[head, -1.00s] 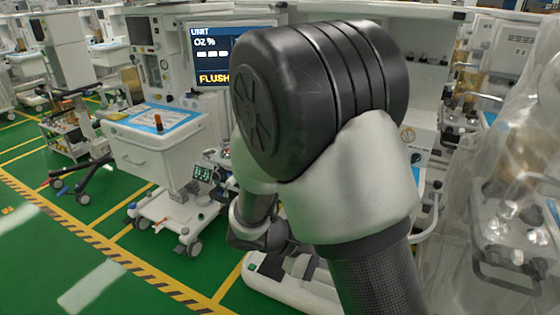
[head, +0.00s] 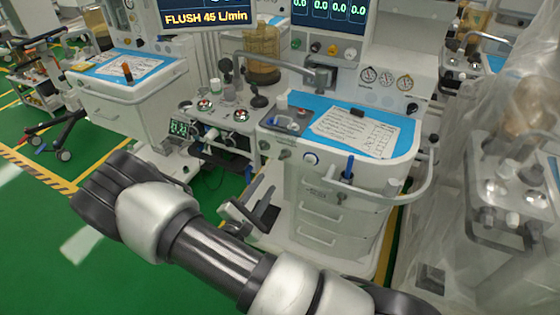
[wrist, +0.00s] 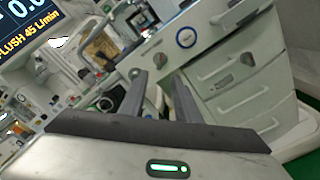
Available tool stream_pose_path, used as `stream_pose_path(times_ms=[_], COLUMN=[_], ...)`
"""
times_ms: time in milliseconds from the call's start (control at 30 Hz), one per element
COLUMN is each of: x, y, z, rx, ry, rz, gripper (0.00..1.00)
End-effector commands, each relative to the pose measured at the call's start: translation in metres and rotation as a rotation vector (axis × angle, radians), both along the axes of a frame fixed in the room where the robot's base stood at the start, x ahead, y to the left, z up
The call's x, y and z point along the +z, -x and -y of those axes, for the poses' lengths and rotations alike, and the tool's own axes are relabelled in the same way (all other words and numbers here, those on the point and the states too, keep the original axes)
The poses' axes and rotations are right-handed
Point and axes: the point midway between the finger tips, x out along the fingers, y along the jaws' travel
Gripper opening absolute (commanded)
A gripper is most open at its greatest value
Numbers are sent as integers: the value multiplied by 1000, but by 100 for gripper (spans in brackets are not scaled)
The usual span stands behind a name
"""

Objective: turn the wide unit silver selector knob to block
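The wide unit (head: 325,190) stands at centre in the head view, with a blue-topped work surface and drawers. A small grey knob (head: 283,154) sits on its front edge, left of a blue-ringed round dial (head: 310,158). I cannot tell whether that knob is the selector; no block marking is legible. In the head view my gripper (head: 268,205) appears low, left of the drawers.
A grey rail (head: 415,190) curves around the unit's right front corner. A paper sheet (head: 355,133) lies on the work surface. A second cart (head: 130,100) stands at left. A plastic-draped machine (head: 510,180) stands close at right. Green floor is open at lower left.

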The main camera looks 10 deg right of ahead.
Motion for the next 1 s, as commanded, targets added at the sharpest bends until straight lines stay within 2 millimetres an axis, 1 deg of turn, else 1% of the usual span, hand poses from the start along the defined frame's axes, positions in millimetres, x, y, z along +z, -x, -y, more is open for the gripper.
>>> stream_pose_path(times_ms=[33, 300, 500, 700, 1000], x=[0, -1, -1, 0, 0], y=[-10, -57, -85, -98, -100], z=[9, 44, 63, 72, 73], rx=[-4, -4, -4, -3, -1], ry=[1, 1, 0, -1, 0], rz=[1, -1, 0, -1, -2], gripper=[30, 30, 30, 30, 30])
